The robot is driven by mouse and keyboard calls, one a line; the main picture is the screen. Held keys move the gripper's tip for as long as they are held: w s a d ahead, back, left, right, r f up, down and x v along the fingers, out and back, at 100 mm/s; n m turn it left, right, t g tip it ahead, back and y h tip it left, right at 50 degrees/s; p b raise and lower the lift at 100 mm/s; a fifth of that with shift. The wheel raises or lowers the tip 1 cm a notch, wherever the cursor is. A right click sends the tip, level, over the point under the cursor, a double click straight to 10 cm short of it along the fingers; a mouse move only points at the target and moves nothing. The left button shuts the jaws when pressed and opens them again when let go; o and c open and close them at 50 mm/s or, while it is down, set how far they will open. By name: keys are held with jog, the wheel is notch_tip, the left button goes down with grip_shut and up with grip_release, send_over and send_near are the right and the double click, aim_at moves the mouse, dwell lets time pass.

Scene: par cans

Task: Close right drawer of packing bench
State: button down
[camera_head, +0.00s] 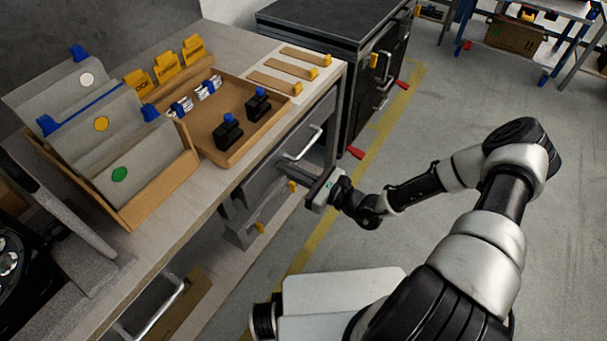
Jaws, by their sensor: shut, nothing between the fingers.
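The packing bench (228,187) fills the left side of the head view, with its grey right drawer (262,178) under the right part of the worktop. A pale bar handle (304,146) runs across the drawer front. I cannot tell from this angle how far the drawer stands out. My gripper (287,173) is shut and empty, pointing left at the drawer front, just below the handle. Whether the fingertips touch the front cannot be told. My wrist hides part of the area to the right.
A lower grey unit with a yellow tag (261,228) sits beneath. Another bar handle (152,308) shows at bottom left. A dark cabinet (335,45) with red pedals stands beyond the bench. A wooden tray (222,150) and a file box (125,212) sit on top. Floor at right is clear.

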jog(key=shift+x, duration=0.95)
jog(key=shift+r, duration=0.2)
